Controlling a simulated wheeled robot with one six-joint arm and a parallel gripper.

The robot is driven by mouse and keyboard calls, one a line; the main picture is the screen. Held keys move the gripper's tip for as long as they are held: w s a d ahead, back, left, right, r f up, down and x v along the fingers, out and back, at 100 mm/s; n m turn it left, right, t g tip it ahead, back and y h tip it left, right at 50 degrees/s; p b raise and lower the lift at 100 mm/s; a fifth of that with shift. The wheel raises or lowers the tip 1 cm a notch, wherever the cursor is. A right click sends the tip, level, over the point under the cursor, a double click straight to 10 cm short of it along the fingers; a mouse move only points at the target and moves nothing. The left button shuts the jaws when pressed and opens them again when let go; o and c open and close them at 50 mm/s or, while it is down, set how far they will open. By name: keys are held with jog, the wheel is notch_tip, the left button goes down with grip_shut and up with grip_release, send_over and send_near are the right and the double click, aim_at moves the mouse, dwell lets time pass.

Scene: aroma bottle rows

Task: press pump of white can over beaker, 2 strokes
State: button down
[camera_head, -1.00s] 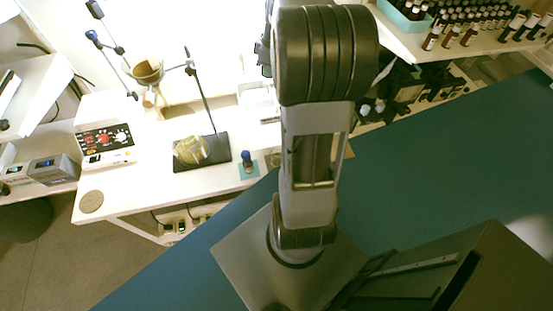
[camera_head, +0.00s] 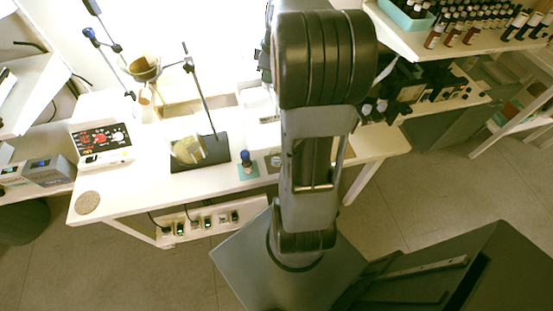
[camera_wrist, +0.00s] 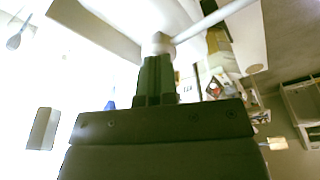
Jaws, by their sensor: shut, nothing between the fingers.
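A glass beaker (camera_head: 188,150) with a yellowish look is at the dark stand base (camera_head: 214,158) on the white bench, left of my arm in the head view. In the wrist view, my gripper (camera_wrist: 157,60) is shut, its dark fingers together and empty. A pale round knob (camera_wrist: 158,44) with a light rod running up right from it shows just beyond the fingertips. It may be the white can's pump top, but I cannot tell, nor whether the fingers touch it. I cannot make out the can's body. My arm hides the gripper in the head view.
A clamp stand holds a brown funnel (camera_head: 144,68). A blue-capped bottle (camera_head: 246,160) stands right of the beaker. A control box (camera_head: 101,143) is at the left. Several dark bottles (camera_head: 466,30) crowd the upper right shelf. Tiled floor (camera_head: 420,190) is open at the right.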

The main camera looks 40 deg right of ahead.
jog(key=shift+w+p+v, duration=0.15)
jog(key=shift+p+v, duration=0.5)
jog(key=shift+v, duration=0.15)
jog(key=shift+w+p+v, duration=0.15)
jog(key=shift+p+v, duration=0.45)
jog(key=shift+v, duration=0.2)
jog(key=shift+a+f, duration=0.2)
jog(key=shift+s+b+x, duration=0.15)
jog(key=shift+b+x, duration=0.55)
jog(key=shift+x, duration=0.05)
jog(key=shift+s+b+x, duration=0.1)
jog(key=shift+b+x, duration=0.6)
jog(key=shift+x, duration=0.05)
jog(key=shift+s+d+r, duration=0.1)
jog(key=shift+d, duration=0.1)
jog(key=shift+w+p+v, duration=0.15)
jog(key=shift+p+v, duration=0.5)
jog(key=shift+v, duration=0.15)
jog(key=shift+w+p+v, duration=0.15)
jog(key=shift+p+v, duration=0.45)
jog(key=shift+v, duration=0.2)
jog(key=shift+a+r, duration=0.1)
jog(key=shift+a, duration=0.1)
jog(key=p+v, duration=0.1)
jog(key=v, duration=0.1)
jog(key=p+v, duration=0.2)
jog(key=w+p+v, duration=0.1)
jog(key=shift+a+r, duration=0.3)
jog(key=shift+r, duration=0.25)
